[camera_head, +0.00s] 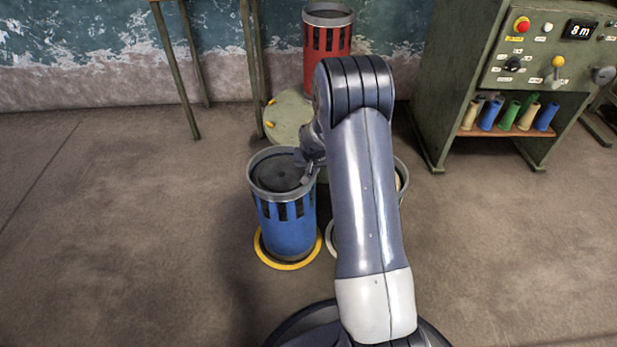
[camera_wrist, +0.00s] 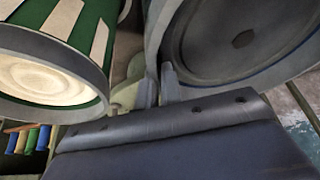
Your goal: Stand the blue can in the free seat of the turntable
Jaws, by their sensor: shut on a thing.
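The blue can (camera_head: 287,230), with a grey rim and dark recessed top, is upright within or just above a yellow floor ring (camera_head: 262,255); I cannot tell whether its base touches the floor. My gripper (camera_head: 307,168) is shut on its rim at the right side. In the wrist view, the fingers (camera_wrist: 160,88) meet the can's grey rim (camera_wrist: 168,50). The green turntable (camera_head: 287,117) lies behind the blue can, partly hidden by my arm. A red can (camera_head: 326,62) is upright at its back. The free seat is not clearly visible.
A green can (camera_wrist: 85,45) with a cream top stands close by, mostly behind my arm in the head view. A white floor ring (camera_head: 330,240) is beside the yellow one. Table legs (camera_head: 250,70) rise left of the turntable. A control cabinet (camera_head: 470,80) stands right. Left floor is clear.

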